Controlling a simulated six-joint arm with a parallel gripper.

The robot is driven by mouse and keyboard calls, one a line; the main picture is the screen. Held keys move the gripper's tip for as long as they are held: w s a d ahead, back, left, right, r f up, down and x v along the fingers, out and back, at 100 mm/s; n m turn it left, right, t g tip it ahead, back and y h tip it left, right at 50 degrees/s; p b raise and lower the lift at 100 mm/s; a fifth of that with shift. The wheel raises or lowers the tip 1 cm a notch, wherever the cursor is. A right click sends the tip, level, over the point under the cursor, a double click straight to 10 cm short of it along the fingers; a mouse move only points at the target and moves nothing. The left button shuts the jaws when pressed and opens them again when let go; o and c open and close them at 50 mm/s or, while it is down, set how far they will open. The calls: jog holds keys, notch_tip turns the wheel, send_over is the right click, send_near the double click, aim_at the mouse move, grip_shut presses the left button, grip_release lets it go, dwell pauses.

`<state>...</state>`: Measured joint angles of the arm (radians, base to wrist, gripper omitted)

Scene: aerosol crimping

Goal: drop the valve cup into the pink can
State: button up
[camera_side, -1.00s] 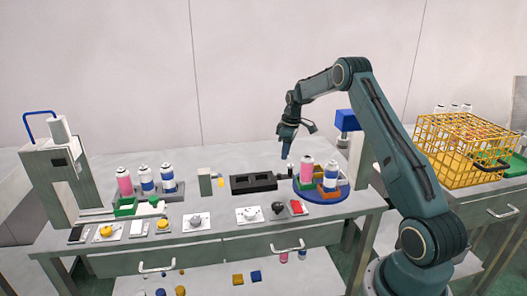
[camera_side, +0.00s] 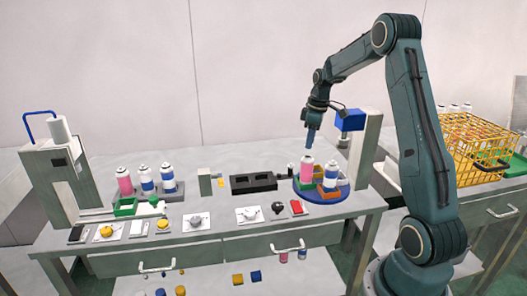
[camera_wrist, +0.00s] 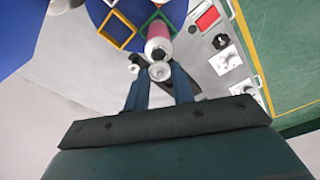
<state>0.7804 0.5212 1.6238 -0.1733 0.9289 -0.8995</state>
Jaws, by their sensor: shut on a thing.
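My gripper (camera_side: 310,148) points down just above the pink can (camera_side: 307,168), which stands upright on the blue round turntable (camera_side: 322,201). In the wrist view the blue fingers (camera_wrist: 160,76) are shut on a small round silvery piece, the valve cup (camera_wrist: 159,70). The pink can (camera_wrist: 158,46) shows just beyond the cup there, with its pale top toward the fingers. The cup is too small to make out in the side view. I cannot tell whether it touches the can.
A blue-and-white can (camera_side: 330,173) stands beside the pink can. A black block (camera_side: 253,183) lies left of the turntable. A blue box (camera_side: 350,120) on a pale post stands close at right. Another pink can (camera_side: 124,181) stands far left. A yellow wire basket (camera_side: 462,150) is at right.

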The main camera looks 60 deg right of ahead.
aim_at(309, 155)
jog(key=shift+f, duration=0.2)
jog(key=shift+f, duration=1.4)
jog(key=shift+f, duration=0.15)
dwell(1.3)
jog(key=o, duration=0.8)
jog(key=shift+r, duration=0.2)
jog(key=shift+r, duration=2.85)
